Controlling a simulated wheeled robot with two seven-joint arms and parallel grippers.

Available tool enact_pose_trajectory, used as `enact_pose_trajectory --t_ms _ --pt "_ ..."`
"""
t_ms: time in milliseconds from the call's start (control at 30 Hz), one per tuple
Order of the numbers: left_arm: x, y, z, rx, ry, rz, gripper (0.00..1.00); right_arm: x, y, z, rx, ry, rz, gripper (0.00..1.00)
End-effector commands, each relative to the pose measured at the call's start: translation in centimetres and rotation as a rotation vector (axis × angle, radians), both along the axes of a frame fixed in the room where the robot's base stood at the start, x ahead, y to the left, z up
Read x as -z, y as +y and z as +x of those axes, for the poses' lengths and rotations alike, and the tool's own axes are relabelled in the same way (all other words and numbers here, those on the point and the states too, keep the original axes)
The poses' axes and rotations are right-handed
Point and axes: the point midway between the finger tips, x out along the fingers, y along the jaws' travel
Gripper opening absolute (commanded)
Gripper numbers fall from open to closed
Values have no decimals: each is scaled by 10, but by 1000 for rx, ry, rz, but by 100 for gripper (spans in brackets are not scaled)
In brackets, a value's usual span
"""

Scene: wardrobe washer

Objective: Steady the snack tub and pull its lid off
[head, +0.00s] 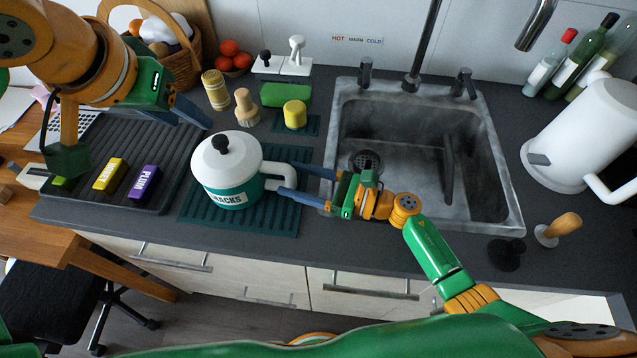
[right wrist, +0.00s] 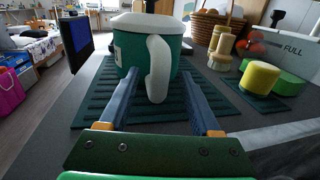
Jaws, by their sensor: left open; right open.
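The snack tub (head: 232,193) is teal with a "SNACKS" label and a white side handle (head: 282,177). It stands upright on a dark green ribbed mat (head: 262,218). Its white lid (head: 226,158) with a black knob (head: 221,143) sits on top. My right gripper (head: 287,180) is open, its fingers to either side of the handle, which also shows between them in the right wrist view (right wrist: 158,68); I cannot tell contact. My left gripper (head: 195,112) is open and empty, above and left of the lid, apart from it.
A black ribbed tray with yellow and purple blocks (head: 145,182) lies left of the tub. Wooden-topped brushes (head: 246,108), a green sponge (head: 285,95) and a yellow cylinder (head: 294,114) stand behind. The sink (head: 425,150) is right, with a white kettle (head: 582,130) beyond.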

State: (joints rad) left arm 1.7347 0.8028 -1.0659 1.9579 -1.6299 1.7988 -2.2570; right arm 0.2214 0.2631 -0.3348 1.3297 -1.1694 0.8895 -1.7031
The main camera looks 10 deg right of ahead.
Motion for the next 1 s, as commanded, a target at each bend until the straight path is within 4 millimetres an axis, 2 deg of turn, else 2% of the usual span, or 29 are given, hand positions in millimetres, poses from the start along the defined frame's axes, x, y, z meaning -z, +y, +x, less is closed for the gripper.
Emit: enact_pose_trajectory --t_ms 133,367,467,600,633,767,800,867,900,1000 --pt "0 0 0 0 0 0 50 0 12 6 1 0 1 64" --pt "0 0 0 0 0 0 50 0 13 6 0 -1 0 64" --pt "0 0 0 0 0 0 50 0 13 6 0 0 0 40" --pt "0 0 0 0 0 0 50 0 13 6 0 0 1 2" --pt "0 0 0 0 0 0 50 0 13 6 0 0 1 0" --pt "0 0 0 0 0 0 50 0 13 6 0 0 1 0" --pt "0 0 0 0 0 0 50 0 13 6 -1 0 1 21" --pt "0 0 0 0 0 0 50 0 13 6 -1 0 1 5" --pt "0 0 0 0 0 0 50 0 13 6 -1 0 1 0" --pt "0 0 0 0 0 0 50 0 13 6 -1 0 1 0"
